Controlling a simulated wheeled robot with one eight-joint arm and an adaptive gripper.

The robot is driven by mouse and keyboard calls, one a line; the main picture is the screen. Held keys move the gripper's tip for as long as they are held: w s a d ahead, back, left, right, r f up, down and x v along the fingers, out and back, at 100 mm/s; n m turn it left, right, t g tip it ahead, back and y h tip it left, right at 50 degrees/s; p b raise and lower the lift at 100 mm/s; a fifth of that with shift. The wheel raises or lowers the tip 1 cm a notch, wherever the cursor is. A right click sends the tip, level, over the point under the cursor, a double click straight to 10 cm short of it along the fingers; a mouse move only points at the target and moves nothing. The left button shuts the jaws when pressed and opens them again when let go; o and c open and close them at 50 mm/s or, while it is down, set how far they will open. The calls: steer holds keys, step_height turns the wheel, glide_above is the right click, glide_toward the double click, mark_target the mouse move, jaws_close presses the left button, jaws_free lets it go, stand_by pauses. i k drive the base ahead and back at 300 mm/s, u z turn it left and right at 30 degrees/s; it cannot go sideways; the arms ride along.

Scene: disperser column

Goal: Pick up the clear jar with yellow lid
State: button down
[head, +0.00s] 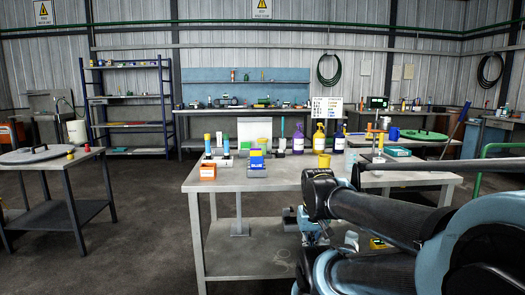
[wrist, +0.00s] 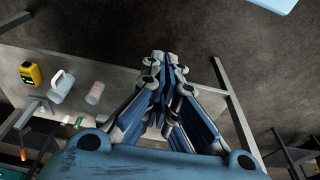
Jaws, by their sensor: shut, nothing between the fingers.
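I cannot pick out a clear jar with a yellow lid for certain. In the wrist view, a pale see-through cylinder (wrist: 95,92) with an orange mark lies or stands on a grey surface, left of my gripper; its lid cannot be made out. In the head view, a clear container (head: 351,158) stands on the workbench, with no yellow lid visible. My gripper (wrist: 160,62) has its fingers together and is empty, apart from these things. In the head view my arm reaches down at the right side of the workbench and covers part of it.
In the wrist view, a yellow can (wrist: 30,74) and a pale blue jug (wrist: 62,86) are beside the cylinder. A side table (head: 50,165) stands left, across open floor.

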mark_target(264, 146)
steer(key=u, duration=1.2)
steer(key=k, duration=0.95)
steer(key=z, duration=0.85)
steer(key=i, duration=1.3)
steer(key=u, duration=0.05)
